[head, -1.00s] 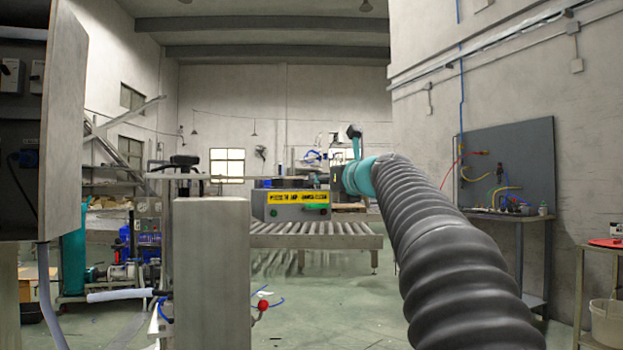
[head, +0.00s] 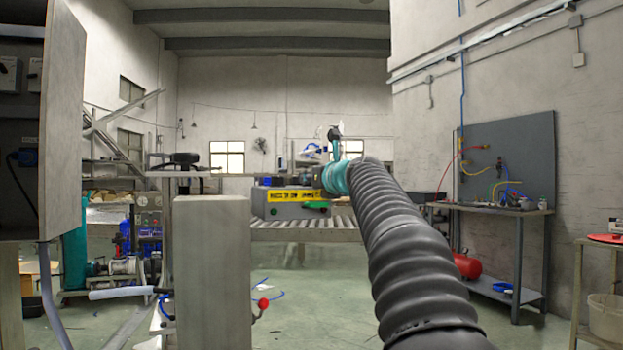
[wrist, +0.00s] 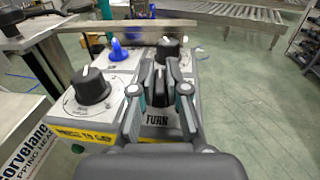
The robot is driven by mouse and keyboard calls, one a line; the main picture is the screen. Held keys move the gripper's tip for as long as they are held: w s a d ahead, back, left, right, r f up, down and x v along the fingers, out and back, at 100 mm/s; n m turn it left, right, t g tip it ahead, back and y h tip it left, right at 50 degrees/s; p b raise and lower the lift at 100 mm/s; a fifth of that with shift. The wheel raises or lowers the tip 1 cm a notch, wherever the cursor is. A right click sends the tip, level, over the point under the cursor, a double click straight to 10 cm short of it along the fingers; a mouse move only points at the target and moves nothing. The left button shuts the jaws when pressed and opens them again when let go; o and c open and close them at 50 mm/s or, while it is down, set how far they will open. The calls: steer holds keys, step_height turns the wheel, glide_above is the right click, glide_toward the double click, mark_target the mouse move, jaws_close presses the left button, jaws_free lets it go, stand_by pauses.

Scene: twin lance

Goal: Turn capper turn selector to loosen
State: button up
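The grey control box (wrist: 108,68) fills the middle of the wrist view. It has a large black dial (wrist: 93,89), a blue knob (wrist: 117,50) and another black knob (wrist: 168,48). A dark selector (wrist: 160,77) stands behind the panel's TURN label (wrist: 158,118). My gripper (wrist: 160,68) reaches over this selector, with one finger on each side of it. The fingers are apart, close to its sides; whether they press on it is unclear. In the head view the box (head: 285,211) shows its yellow label, and my arm hides the gripper tips.
A roller conveyor (head: 300,234) runs below the box. A grey cabinet (head: 212,270) stands at the front left. A workbench (head: 490,211) with a dark pegboard and a red tank (head: 467,265) are on the right. The floor between is mostly clear.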

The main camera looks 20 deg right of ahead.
jaws_close()
steer(key=shift+r+m+h+p, duration=0.3)
steer(key=shift+h+p, duration=0.2)
steer(key=shift+p, duration=0.3)
steer(key=shift+a+m+h+p, duration=0.1)
steer(key=shift+m+h+p, duration=0.2)
steer(key=shift+h+p, duration=0.15)
steer(key=shift+f+m+h, duration=0.5)
steer(key=shift+h, duration=0.55)
steer(key=shift+m+h, duration=0.4)
steer(key=o, duration=0.7)
jaws_free()
steer(key=shift+r, duration=0.1)
